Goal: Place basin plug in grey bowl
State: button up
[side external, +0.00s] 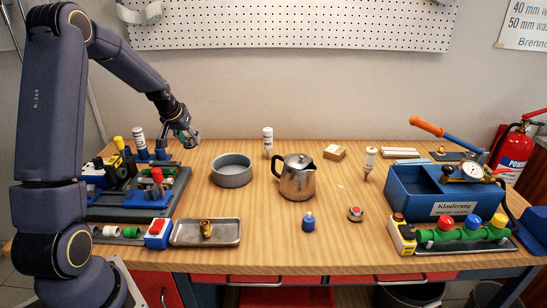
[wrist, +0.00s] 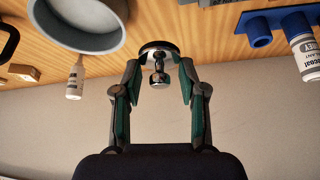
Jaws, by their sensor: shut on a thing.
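The basin plug (wrist: 158,65), a dark-rimmed disc with a shiny metal knob, sits between my fingertips in the wrist view. My gripper (wrist: 158,78) is shut on it; the green-padded fingers stand on either side. In the side view my gripper (side external: 190,138) is above the back left of the bench, and I cannot make out the plug clearly there. The round grey bowl (side external: 232,180) stands on the bench to the right of and lower than my gripper. Its rim also shows at the upper left of the wrist view (wrist: 80,50). Its visible inside looks empty.
A metal kettle (side external: 297,184) stands right of the bowl, and a white bottle (side external: 268,141) behind it. A metal tray (side external: 186,241) with a brass fitting lies in front. A blue fixture with bottles (side external: 150,154) is left of my gripper.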

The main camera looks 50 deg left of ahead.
aim_at(231, 160)
jog(key=shift+a+r, duration=0.1)
jog(key=shift+a, duration=0.05)
jog(key=w+d+r+m, duration=0.1)
jog(key=w+d, duration=0.7)
jog(key=w, duration=0.2)
jog(key=shift+h, duration=0.3)
jog(key=shift+w+d+f, duration=0.1)
jog(key=shift+w+f, duration=0.05)
jog(key=shift+f, duration=5.2)
jog(key=o, duration=1.2)
